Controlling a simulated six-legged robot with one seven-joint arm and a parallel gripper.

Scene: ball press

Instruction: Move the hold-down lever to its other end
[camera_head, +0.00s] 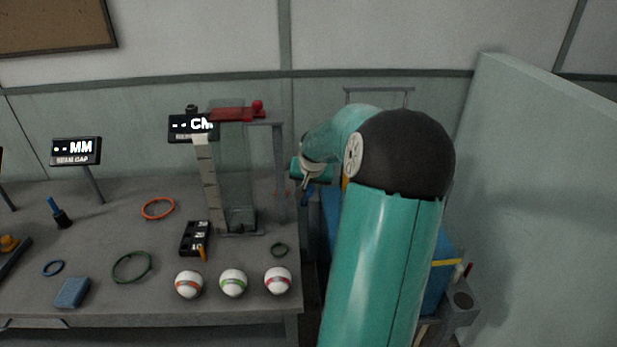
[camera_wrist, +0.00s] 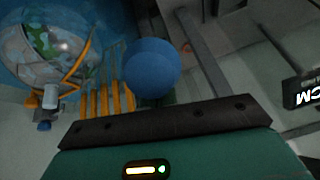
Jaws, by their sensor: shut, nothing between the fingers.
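A red bar with a round red knob (camera_head: 258,106) lies across the top of the press (camera_head: 279,170); it looks like the hold-down lever, its knob at the bar's right end. A clear upright tube (camera_head: 235,180) stands under it beside a pale scale. My gripper (camera_head: 304,186) is right of the press, below the level of the red bar and apart from it. It is shut and empty; its fingers are small and partly hidden by my arm. In the wrist view my teal gripper body shows at the bottom, and the lever is not clearly visible.
Three striped balls (camera_head: 233,283) line the table's front edge. A black box with an orange switch (camera_head: 201,252), rings (camera_head: 158,208) and a blue block (camera_head: 72,292) lie left. A blue cart (camera_head: 436,285) stands right. A blue sphere (camera_wrist: 152,68) shows in the wrist view.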

